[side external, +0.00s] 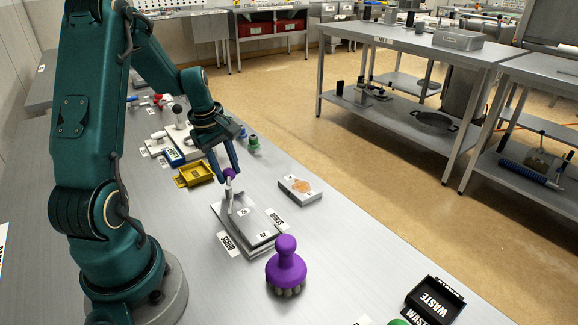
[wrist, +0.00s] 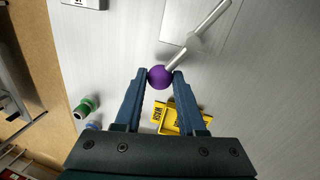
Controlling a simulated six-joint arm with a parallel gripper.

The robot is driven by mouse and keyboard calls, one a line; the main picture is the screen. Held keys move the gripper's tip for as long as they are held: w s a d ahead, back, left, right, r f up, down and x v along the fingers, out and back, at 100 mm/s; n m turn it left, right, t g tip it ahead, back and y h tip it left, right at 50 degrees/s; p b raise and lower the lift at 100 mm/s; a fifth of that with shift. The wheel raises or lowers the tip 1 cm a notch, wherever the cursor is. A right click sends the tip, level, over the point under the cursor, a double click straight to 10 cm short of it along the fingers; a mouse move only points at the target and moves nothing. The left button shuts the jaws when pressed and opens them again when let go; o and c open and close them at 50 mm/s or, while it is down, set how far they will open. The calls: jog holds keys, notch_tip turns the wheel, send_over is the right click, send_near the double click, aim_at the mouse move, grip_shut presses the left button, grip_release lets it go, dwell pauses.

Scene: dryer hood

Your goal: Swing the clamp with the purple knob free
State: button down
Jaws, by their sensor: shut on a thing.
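The clamp (side external: 230,194) is a grey bar with a purple knob (side external: 229,173) at its upper end. It stands at the far edge of a flat grey plate block (side external: 247,226). In the wrist view the purple knob (wrist: 160,77) sits between my fingertips, and the clamp's bar (wrist: 210,22) runs up and right from it. My gripper (side external: 229,172) is shut on the purple knob, with a finger on each side. The fingers partly hide the knob in the side view.
A yellow tray (side external: 194,174) lies just behind my gripper. A purple-handled brush (side external: 286,264) stands in front of the plate. A small grey box (side external: 300,188) lies to the right, and a black waste bin (side external: 434,300) at the front right. Green and blue bottles stand behind.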

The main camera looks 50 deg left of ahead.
aim_at(251, 194)
jog(key=m, duration=0.1)
jog(key=w+m, duration=0.1)
jog(key=shift+w+d+m+h, duration=0.15)
jog(key=shift+d+m+h, duration=0.15)
jog(key=shift+d+m, duration=0.1)
jog(key=m, duration=0.1)
jog(key=w+d+m, duration=0.1)
jog(key=m, duration=0.1)
jog(key=shift+m+h, duration=0.3)
jog(key=m, duration=0.1)
jog(key=d+m, duration=0.1)
jog(key=m, duration=0.1)
jog(key=shift+w+d+g, duration=0.3)
jog(key=shift+w, duration=0.05)
jog(key=shift+w+d+m+h, duration=0.1)
jog(key=shift+d+m+h, duration=0.15)
jog(key=shift+m, duration=0.5)
jog(key=shift+d+m+h, duration=0.15)
jog(key=shift+d+m, duration=0.15)
jog(key=shift+m, duration=0.45)
jog(key=shift+d, duration=0.1)
jog(key=c, duration=0.5)
grip_release()
